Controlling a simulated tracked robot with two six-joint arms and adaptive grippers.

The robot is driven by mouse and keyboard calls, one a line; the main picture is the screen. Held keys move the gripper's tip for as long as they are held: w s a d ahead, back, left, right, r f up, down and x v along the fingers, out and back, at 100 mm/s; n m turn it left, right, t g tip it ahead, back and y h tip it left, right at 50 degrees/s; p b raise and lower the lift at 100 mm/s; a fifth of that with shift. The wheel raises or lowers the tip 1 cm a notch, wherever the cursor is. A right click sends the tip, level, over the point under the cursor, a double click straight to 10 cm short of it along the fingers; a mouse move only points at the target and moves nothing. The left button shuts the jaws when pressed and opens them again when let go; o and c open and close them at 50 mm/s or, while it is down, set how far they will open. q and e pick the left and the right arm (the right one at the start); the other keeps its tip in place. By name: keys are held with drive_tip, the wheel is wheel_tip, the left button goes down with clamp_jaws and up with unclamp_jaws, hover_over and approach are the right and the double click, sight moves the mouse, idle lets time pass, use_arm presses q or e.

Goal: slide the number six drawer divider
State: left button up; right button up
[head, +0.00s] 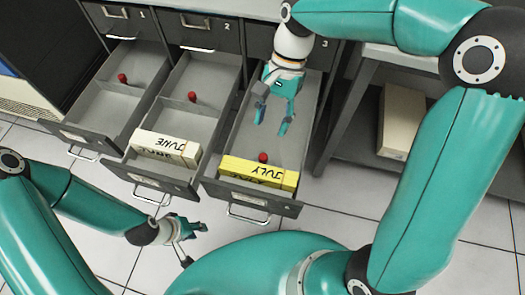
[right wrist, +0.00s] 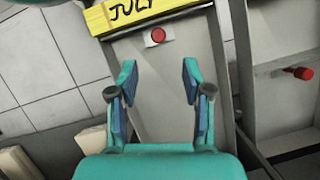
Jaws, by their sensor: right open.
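Three grey drawers stand open side by side. The right drawer (head: 241,140), under the front marked 3, holds a yellow JULY card pack (head: 258,173) at its front end. A red knob (head: 263,157) sits just behind the pack, on a grey divider; it also shows in the right wrist view (right wrist: 158,36). I cannot read a six on this drawer. My right gripper (head: 272,114) is open and empty over this drawer, behind the knob. In the right wrist view the knob lies beyond the fingertips, apart from them. My left gripper (head: 194,245) is open and empty, low in front of the drawers.
The middle drawer holds a white JUNE pack (head: 166,149) and a red knob (head: 192,96). The left drawer has a red knob (head: 122,78) and no pack. A grey shelf unit with a pale box (head: 402,120) stands at right. Tiled floor is in front.

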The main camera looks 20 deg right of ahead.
sight(263, 155)
drive_tip(key=b+x, duration=0.1)
drive_tip(key=x, duration=0.9)
drive_tip(key=shift+f+b, duration=0.1)
drive_tip(key=shift+b, duration=0.25)
clamp_jaws()
